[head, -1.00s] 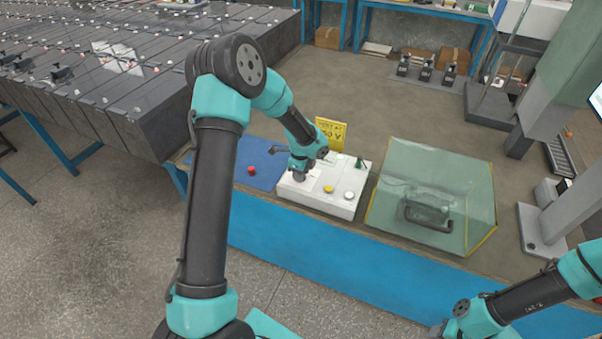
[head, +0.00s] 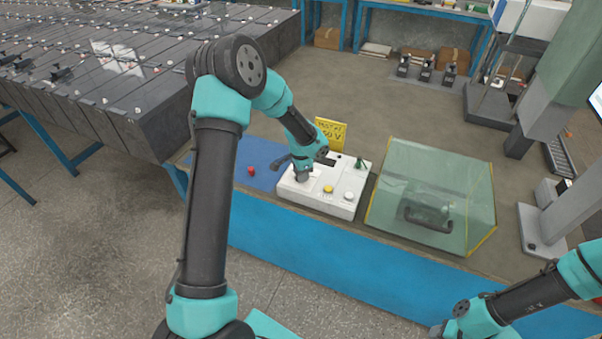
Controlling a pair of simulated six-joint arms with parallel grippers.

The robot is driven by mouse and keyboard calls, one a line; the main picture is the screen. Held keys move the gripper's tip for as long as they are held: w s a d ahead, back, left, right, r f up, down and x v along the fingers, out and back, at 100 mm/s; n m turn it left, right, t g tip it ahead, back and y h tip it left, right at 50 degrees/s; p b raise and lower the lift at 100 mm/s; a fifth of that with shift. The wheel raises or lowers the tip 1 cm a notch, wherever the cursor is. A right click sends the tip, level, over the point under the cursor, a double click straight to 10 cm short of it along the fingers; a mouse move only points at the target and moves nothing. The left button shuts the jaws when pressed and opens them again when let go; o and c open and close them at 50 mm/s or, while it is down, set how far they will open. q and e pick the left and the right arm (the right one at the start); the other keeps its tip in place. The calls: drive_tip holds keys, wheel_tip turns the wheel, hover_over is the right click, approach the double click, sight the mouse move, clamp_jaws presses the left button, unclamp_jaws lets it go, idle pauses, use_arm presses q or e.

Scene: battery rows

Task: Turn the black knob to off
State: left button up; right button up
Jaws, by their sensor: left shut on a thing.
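A white control box (head: 318,205) stands on the bench, with a yellow button (head: 328,188), a white button (head: 349,195) and a small dark green part (head: 360,163) on its top. My left gripper (head: 302,176) points down onto the left part of the box top. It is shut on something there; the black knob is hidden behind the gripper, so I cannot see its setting. My right arm (head: 520,300) is at the lower right, away from the box, and its fingertips do not show clearly.
A yellow sign (head: 331,132) stands behind the box. A blue mat (head: 258,158) with a small red piece (head: 251,171) lies to its left. A clear green-tinted cover (head: 440,165) with a dark handle stands close on the right.

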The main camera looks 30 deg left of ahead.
use_arm(q)
drive_tip(key=shift+n, duration=0.4)
drive_tip(key=o, duration=0.9)
wheel_tip(320, 180, up, 17)
drive_tip(key=shift+r, duration=0.2)
idle(0.4)
